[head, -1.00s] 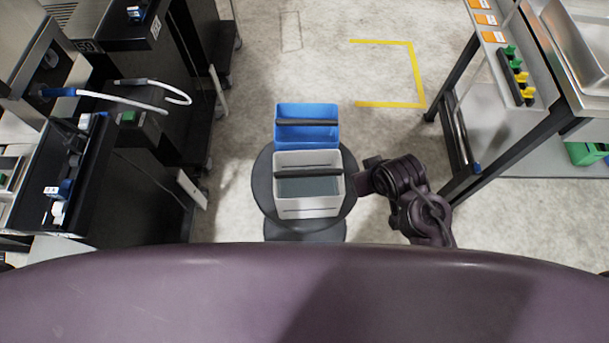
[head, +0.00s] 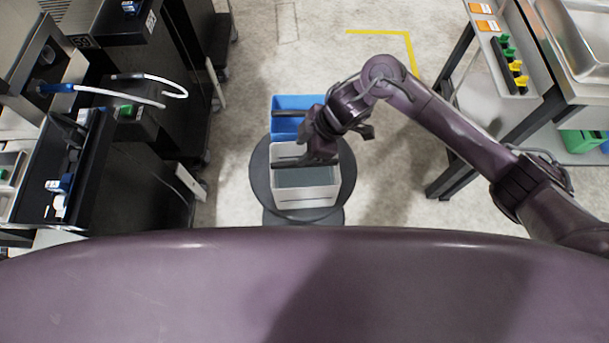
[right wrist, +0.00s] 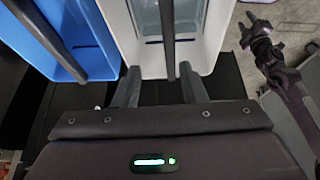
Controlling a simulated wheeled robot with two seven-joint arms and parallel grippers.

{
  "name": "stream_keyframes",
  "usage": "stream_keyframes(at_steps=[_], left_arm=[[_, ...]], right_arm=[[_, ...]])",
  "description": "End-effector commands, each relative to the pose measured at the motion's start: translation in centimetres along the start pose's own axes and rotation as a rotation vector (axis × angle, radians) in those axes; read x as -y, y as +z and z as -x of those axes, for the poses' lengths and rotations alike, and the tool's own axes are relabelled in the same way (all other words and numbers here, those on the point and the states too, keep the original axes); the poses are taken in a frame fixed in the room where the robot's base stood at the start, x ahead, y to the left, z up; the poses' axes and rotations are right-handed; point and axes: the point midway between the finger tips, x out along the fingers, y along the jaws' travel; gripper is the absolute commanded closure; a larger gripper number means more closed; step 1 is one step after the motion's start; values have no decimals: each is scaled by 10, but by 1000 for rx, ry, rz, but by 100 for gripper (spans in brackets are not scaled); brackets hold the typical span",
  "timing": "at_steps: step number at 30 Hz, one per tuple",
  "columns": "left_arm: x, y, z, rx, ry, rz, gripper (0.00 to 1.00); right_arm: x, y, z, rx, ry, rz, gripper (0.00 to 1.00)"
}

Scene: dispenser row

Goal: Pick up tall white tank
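The white tank (head: 306,198) stands on a round dark stool seat in the head view, its inside greyish. In the right wrist view the white tank (right wrist: 216,50) shows at the top middle, with its dark handle bar (right wrist: 168,40) running down between my fingers. In the right wrist view my right gripper (right wrist: 157,80) is open, one finger each side of the bar, without visible grip. My left gripper (right wrist: 262,35) shows small at the upper right; its opening is unclear.
A blue tank (head: 291,103) with a dark handle stands just beyond the white one. The round stool seat (head: 262,185) carries the white tank. Dark machines (head: 140,150) line the left; a metal bench (head: 520,110) stands right.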

Motion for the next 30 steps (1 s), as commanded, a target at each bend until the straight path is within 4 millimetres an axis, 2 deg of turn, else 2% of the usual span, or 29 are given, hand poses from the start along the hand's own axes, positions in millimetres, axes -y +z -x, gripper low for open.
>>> stream_keyframes(at_steps=[1,5,14,21,30], left_arm=[[0,-1,0,-1,-1,0,64],[0,0,0,-1,-1,0,64],[0,0,4,0,-1,-1,64],[0,0,7,2,0,-1,64],[0,2,7,4,0,-1,64]], right_arm=[[-2,8,4,25,-19,4,62],[1,18,3,52,-51,5,62],[7,20,-29,51,-53,4,62],[13,24,-63,51,-51,6,62],[13,25,-70,51,-49,8,62]])
